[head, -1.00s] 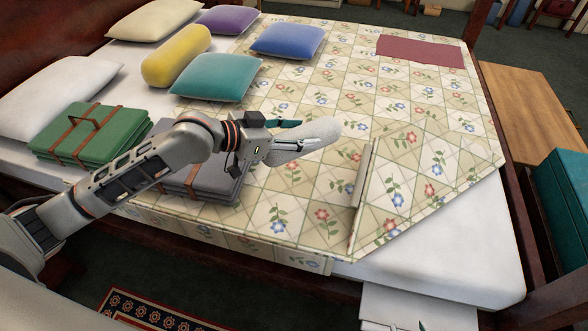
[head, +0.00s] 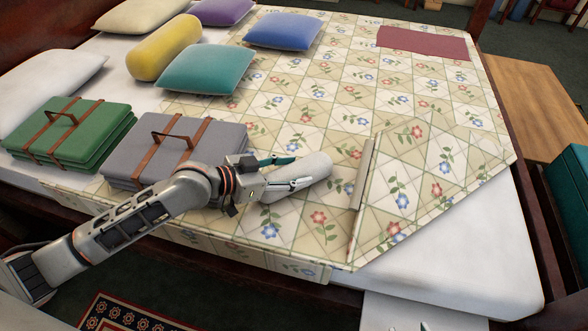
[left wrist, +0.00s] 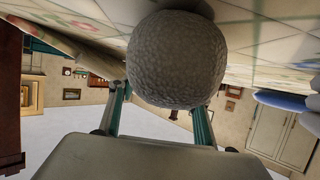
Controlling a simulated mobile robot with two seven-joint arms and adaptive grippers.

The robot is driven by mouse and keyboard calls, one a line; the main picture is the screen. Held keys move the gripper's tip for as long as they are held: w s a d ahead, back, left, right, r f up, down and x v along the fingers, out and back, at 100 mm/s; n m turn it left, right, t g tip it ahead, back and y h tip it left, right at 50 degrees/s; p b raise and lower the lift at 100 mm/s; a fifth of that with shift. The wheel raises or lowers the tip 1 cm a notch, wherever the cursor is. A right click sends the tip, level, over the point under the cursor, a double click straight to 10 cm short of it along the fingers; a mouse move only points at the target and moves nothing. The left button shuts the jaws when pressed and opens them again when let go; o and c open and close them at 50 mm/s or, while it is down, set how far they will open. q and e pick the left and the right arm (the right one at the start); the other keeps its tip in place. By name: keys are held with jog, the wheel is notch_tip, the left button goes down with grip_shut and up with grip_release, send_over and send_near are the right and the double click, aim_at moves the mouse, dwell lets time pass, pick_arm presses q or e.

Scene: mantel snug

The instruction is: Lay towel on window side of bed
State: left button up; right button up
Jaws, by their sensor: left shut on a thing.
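A rolled pale grey towel (head: 308,171) is in my left gripper (head: 286,174), low over the flowered quilt (head: 330,95) on the near half of the bed. The gripper is shut around the roll, one teal finger on its far side and the other on its near side. In the left wrist view, the round, rough end of the towel (left wrist: 180,60) fills the middle between the fingers, very close to the quilt (left wrist: 265,45). I cannot tell whether it touches the quilt. My right gripper is not clearly seen. No window shows in these views.
A grey strapped case (head: 180,142) and a green one (head: 68,135) lie left of the gripper. Several pillows lie toward the headboard. A pale bar-like strip (head: 363,172) lies right of the towel. A maroon cloth (head: 424,43) is at the far right. The middle quilt is clear.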

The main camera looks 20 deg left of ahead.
pick_arm(q)
jog(key=shift+r, duration=0.25)
pick_arm(e)
jog(key=shift+r, duration=0.15)
pick_arm(q)
jog(key=shift+f, duration=0.2)
pick_arm(e)
jog(key=shift+s+f, duration=0.1)
jog(key=shift+f, duration=0.1)
pick_arm(q)
jog(key=o, duration=1.3)
